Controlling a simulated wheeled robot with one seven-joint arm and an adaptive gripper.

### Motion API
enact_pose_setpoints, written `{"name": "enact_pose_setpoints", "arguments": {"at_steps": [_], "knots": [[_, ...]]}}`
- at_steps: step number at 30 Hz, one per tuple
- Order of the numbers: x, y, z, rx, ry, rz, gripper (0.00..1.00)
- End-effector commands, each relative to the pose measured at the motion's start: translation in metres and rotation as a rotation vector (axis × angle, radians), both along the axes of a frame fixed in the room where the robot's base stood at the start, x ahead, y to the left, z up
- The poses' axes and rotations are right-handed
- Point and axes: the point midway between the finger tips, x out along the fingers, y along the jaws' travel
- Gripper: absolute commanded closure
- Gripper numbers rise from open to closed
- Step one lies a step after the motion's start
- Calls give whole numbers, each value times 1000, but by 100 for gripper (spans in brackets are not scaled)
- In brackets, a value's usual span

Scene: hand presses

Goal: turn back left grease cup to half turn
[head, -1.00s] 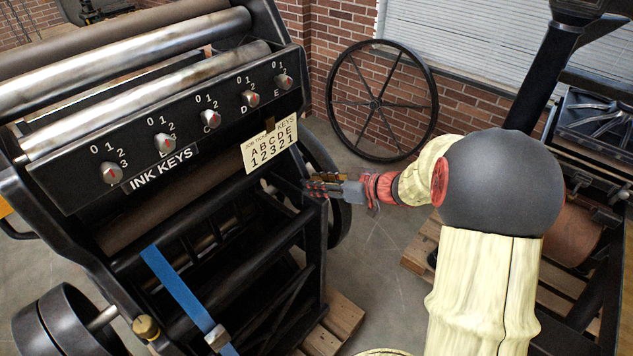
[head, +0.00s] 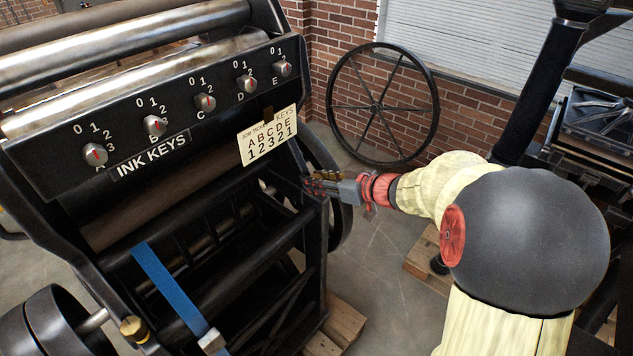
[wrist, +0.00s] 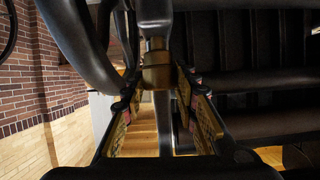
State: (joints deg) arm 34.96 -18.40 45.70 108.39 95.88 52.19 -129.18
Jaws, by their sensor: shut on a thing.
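The brass grease cup (wrist: 157,73) sits under a grey metal stem at the top middle of the wrist view. My gripper (wrist: 159,86) has its two padded fingers on either side of the cup and is shut on it. In the head view my gripper (head: 320,183) reaches in from the right to the right-hand upright of the black press (head: 316,240). The held cup is hidden there behind the fingers. Another brass cup (head: 133,328) shows at the lower left of the press. I cannot read how far the held cup is turned.
The press carries ink key knobs (head: 205,102) and a cream card (head: 267,135). A blue strap (head: 170,290) hangs at its front. A spoked wheel (head: 382,158) leans on the brick wall (head: 455,115). A wooden pallet (head: 345,320) lies below. Bare floor lies behind my arm.

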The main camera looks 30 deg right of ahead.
Motion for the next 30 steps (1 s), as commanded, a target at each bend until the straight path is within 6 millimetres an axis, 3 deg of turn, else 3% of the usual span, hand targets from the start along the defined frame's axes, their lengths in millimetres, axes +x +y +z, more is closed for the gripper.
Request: {"name": "enact_pose_setpoints", "arguments": {"at_steps": [3,4,13,23,30], "knots": [[0,-1,1,0,0,-1,96],[0,-1,1,0,0,-1,70],[0,0,0,-1,0,0,53],[-1,-1,1,-1,0,0,52],[-25,-13,13,-2,-3,-4,52]]}}
